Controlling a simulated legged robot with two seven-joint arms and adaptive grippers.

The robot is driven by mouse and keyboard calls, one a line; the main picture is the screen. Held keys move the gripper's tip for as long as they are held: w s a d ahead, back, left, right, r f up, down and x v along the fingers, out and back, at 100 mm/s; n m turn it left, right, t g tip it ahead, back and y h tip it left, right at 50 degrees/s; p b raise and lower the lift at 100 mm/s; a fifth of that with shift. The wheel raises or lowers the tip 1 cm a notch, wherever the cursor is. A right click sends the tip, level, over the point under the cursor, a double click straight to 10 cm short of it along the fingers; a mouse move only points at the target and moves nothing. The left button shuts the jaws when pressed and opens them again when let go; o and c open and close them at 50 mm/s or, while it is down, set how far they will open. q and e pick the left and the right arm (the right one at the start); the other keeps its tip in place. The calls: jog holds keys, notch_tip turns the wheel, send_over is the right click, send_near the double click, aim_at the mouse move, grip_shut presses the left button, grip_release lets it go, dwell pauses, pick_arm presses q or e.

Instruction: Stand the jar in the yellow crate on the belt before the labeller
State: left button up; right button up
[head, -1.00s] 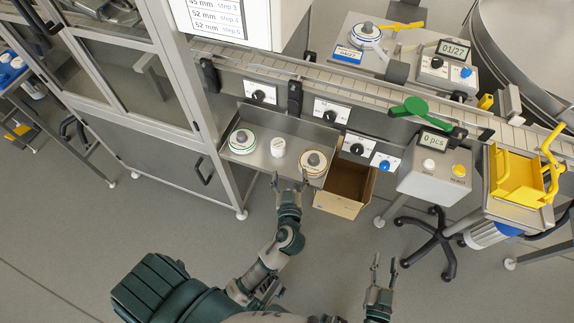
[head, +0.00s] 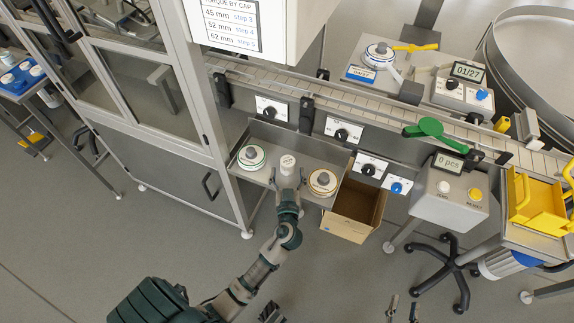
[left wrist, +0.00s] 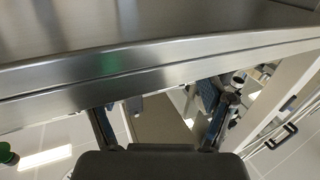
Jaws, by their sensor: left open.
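The yellow crate (head: 540,208) stands on a steel stand at the right; I cannot make out a jar inside it. The conveyor belt (head: 385,117) runs behind it, past the labeller with its label reel (head: 380,55). My left gripper (head: 288,178) is open at the front edge of a steel tray (head: 318,155), in front of a small white cylinder (head: 287,160) with print on top. In the left wrist view my open fingers (left wrist: 160,112) lie by a steel edge, with nothing gripped. My right gripper (head: 402,306) is open and empty at the bottom.
Two label reels, green-rimmed (head: 252,157) and orange-rimmed (head: 322,183), lie in the tray. An open cardboard box (head: 352,210) stands right of it, then a grey counter box (head: 448,195). A green paddle (head: 432,130) lies over the belt.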

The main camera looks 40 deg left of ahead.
aim_at(288, 167)
pick_arm(q)
jog(key=x, duration=0.3)
jog(key=shift+w+r, duration=0.2)
jog(key=shift+w, duration=0.1)
jog(key=shift+w+a, duration=0.3)
jog(key=shift+w+a+f, duration=0.1)
jog(key=shift+a, duration=0.3)
jog(key=c, duration=0.8)
jog(key=shift+d, duration=0.25)
jog(key=c, duration=0.6)
